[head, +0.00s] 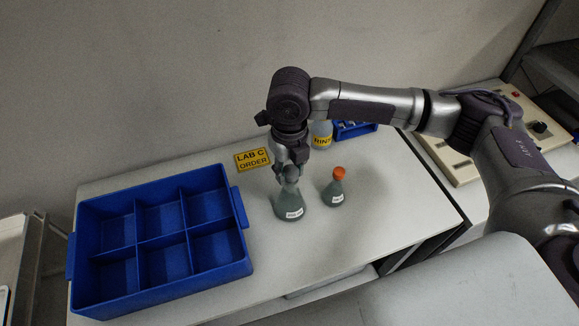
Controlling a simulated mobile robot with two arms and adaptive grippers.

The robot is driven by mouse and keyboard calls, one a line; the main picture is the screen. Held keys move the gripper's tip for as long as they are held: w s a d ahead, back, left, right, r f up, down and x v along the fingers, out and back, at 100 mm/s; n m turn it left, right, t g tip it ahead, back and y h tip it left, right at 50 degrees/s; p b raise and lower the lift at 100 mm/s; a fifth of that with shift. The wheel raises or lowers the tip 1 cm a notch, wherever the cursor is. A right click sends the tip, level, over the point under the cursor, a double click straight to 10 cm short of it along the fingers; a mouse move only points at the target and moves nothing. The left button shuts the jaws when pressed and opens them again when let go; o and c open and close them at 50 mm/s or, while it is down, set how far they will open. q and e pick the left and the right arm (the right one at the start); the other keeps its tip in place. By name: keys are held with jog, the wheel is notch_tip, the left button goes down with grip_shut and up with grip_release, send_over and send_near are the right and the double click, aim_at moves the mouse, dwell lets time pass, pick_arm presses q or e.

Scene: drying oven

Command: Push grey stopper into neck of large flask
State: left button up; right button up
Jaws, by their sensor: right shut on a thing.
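The large flask (289,206) stands upright on the white bench, with a white label on its front. The grey stopper (291,172) is at the top of its neck, between the fingers of my right gripper (289,170). My right gripper points down from above and is shut on the stopper. The fingers partly hide the stopper and the flask's mouth, so I cannot tell how deep the stopper sits. My left gripper is not in view.
A smaller flask with an orange stopper (338,174) stands close on the right. A blue six-compartment crate (242,208) is on the left. Behind are a yellow sign (253,159), a bottle (321,134) and a blue rack (356,131). The bench front is clear.

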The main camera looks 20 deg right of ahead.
jog(key=shift+s+f, duration=0.2)
jog(key=shift+f, duration=0.1)
dwell(0.4)
jog(key=shift+s+f, duration=0.15)
jog(key=shift+f, duration=0.15)
jog(key=shift+c, duration=0.7)
jog(key=o, duration=1)
jog(key=shift+f, duration=0.1)
jog(key=shift+o, duration=0.7)
jog(key=shift+w, duration=0.35)
jog(key=o, duration=0.5)
jog(key=shift+s+r, duration=0.1)
jog(key=shift+r, duration=0.1)
